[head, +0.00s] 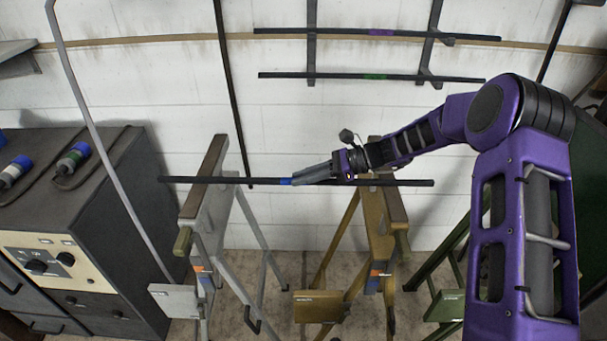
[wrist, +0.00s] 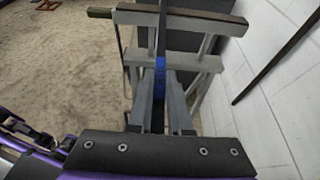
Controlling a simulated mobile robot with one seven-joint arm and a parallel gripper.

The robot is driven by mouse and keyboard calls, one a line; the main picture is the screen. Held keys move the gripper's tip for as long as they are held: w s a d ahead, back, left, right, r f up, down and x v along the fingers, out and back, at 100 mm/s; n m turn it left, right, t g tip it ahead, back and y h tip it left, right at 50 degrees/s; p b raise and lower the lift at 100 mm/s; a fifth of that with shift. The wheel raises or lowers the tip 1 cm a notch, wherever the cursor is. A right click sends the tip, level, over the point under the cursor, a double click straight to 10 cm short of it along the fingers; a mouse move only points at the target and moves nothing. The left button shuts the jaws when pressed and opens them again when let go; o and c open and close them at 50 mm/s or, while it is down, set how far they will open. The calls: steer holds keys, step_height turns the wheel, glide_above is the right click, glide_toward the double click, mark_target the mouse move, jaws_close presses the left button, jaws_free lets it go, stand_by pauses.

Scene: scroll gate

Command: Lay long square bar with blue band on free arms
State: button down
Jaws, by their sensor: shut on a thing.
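The long dark square bar (head: 245,181) lies level across the picture in the head view, its blue band (head: 285,181) near the middle. My gripper (head: 308,177) is shut on the bar just right of the band. In the wrist view the bar runs away between my fingers (wrist: 160,100), with the blue band (wrist: 160,68) near the fingertips. The bar crosses over the grey trestle (head: 213,150) and the ochre trestle (head: 384,205); I cannot tell whether it touches them. Wall rack arms (head: 430,76) carry a purple-banded bar (head: 340,33) and a green-banded bar (head: 320,75). No empty rack arms are clear.
A dark cabinet (head: 75,215) with knobs and blue-capped parts stands at the left. A green trestle (head: 447,300) stands at the right, partly behind my arm. The white wall (head: 270,110) is close behind the bar. A dark upright pole leans left of the rack.

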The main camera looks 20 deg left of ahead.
steer(key=c, duration=0.8)
jaws_free()
steer(key=shift+f, duration=0.1)
steer(key=shift+c, duration=0.2)
steer(key=shift+f+b, duration=0.15)
steer(key=shift+b, duration=0.2)
step_height(320, 180, up, 6)
steer(key=r, duration=0.1)
glide_above(370, 181)
steer(key=shift+s+f+p, duration=0.15)
steer(key=shift+f+p, duration=0.1)
steer(key=shift+p, duration=0.15)
